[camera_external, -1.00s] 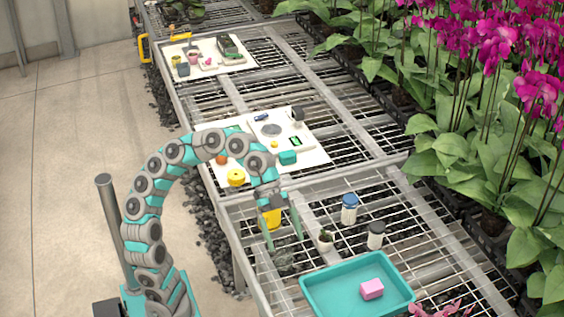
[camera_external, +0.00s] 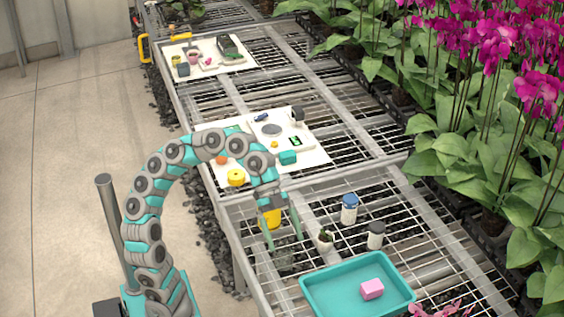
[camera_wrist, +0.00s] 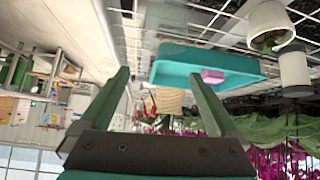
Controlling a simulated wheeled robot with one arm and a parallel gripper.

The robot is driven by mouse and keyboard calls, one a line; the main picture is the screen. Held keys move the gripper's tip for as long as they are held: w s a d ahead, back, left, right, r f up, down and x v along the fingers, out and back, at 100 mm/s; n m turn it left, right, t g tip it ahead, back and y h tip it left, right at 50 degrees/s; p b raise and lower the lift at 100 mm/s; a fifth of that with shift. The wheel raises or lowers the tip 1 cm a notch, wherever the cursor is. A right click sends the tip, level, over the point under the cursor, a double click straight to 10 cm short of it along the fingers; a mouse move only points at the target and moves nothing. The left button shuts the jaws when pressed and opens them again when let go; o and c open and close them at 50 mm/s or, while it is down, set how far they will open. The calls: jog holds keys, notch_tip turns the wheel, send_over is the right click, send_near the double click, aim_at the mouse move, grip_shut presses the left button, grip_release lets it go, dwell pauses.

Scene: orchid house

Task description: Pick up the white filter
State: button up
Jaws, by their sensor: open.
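My gripper (camera_external: 283,240) is open and points down over the near wire bench. Its two fingers also show apart in the wrist view (camera_wrist: 163,76), with nothing held between them. A clear, glass-like vessel (camera_external: 283,259) stands on the bench just below the fingertips; its contents are hard to make out. I cannot surely pick out a white filter in either view.
A teal tray (camera_external: 318,302) with a pink block (camera_external: 372,289) lies at the near right. A blue-lidded jar (camera_external: 349,210) and a dark-lidded jar (camera_external: 375,236) stand right of the gripper. A white board (camera_external: 315,155) with small items lies farther back. Orchids line the right.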

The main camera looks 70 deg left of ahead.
notch_tip(320, 180, up, 5)
jog(key=w+a+n+t+b, duration=0.4)
jog(key=w+a, duration=0.4)
jog(key=w, duration=0.3)
jog(key=w+a+n+t+b, duration=0.3)
jog(key=w+a+t+b, duration=0.2)
jog(key=w+a, duration=0.45)
send_near(350, 207)
jog(key=shift+w+a+f, duration=0.7)
jog(key=shift+w+f, duration=0.35)
jog(key=shift+w, duration=0.55)
jog(key=shift+w+d+f+g+h, duration=0.15)
jog(key=shift+f+g+h, duration=0.15)
jog(key=shift+f+h, duration=0.25)
jog(key=x, duration=0.7)
jog(key=shift+d+f, duration=0.15)
jog(key=shift+d, duration=0.05)
grip_shut()
